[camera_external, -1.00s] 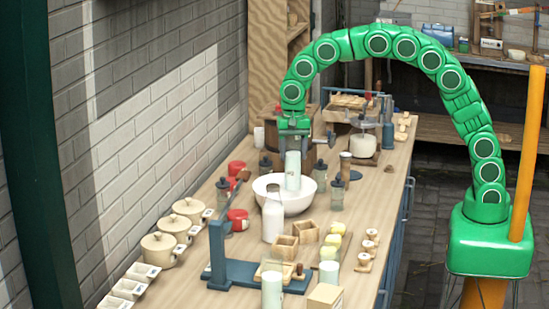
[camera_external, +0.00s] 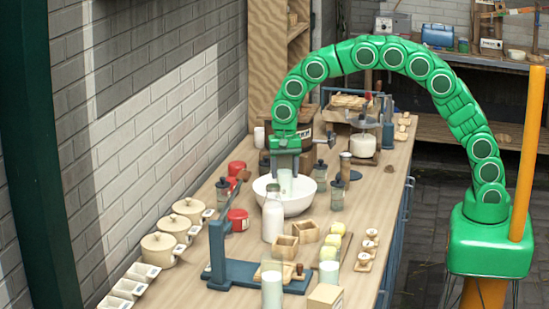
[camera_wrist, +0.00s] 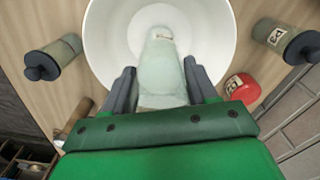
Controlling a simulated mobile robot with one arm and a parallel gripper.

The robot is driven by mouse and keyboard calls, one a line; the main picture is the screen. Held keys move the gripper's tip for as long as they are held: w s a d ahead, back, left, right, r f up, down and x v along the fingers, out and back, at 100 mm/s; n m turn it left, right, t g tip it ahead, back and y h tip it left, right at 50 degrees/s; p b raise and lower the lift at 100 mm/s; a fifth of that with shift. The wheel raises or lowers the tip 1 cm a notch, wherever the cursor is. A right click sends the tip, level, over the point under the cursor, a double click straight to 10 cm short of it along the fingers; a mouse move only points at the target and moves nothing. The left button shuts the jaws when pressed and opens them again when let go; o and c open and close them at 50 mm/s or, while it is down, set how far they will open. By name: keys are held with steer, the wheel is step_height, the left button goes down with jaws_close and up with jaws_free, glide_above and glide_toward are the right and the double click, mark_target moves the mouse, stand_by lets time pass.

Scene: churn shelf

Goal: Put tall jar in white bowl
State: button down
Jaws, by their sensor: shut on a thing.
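The white bowl (camera_external: 288,206) stands on the wooden bench in the external view, and its round inside fills the top of the wrist view (camera_wrist: 103,38). The tall jar (camera_external: 286,181) is pale green and stands partly down inside the bowl, its lower part hidden by the bowl's wall. In the wrist view the jar (camera_wrist: 161,68) lies between the fingers, over the bowl's inside. My gripper (camera_external: 286,164) is above the bowl and shut on the jar; its dark fingers (camera_wrist: 160,88) flank the jar. I cannot tell whether the jar touches the bowl's floor.
A white bottle (camera_external: 272,219) stands close in front of the bowl. Dark-capped jars (camera_external: 337,194) and red containers (camera_external: 238,219) stand around it. A blue stand (camera_external: 245,273), wooden boxes (camera_external: 306,233) and lidded pots (camera_external: 160,248) are nearer the front.

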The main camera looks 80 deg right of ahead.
steer(key=shift+f, duration=0.1)
steer(key=shift+c, duration=1.6)
jaws_free()
step_height(320, 180, up, 11)
steer(key=s+d+r+n, duration=0.2)
steer(key=s, duration=0.4)
steer(key=s+d+r+n, duration=0.1)
steer(key=s+d+r, duration=0.2)
steer(key=s, duration=0.4)
steer(key=s+d+f+n, duration=0.1)
steer(key=s+f+n, duration=0.1)
steer(key=s, duration=0.9)
steer(key=s+d+f+n+g, duration=0.1)
steer(key=s+n, duration=0.4)
steer(key=s, duration=0.7)
steer(key=s+d+f+n, duration=0.2)
steer(key=s+f+n, duration=0.1)
steer(key=s, duration=0.9)
steer(key=shift+s+d+g, duration=0.2)
steer(key=shift+s+g, duration=0.05)
steer(key=shift+g, duration=0.15)
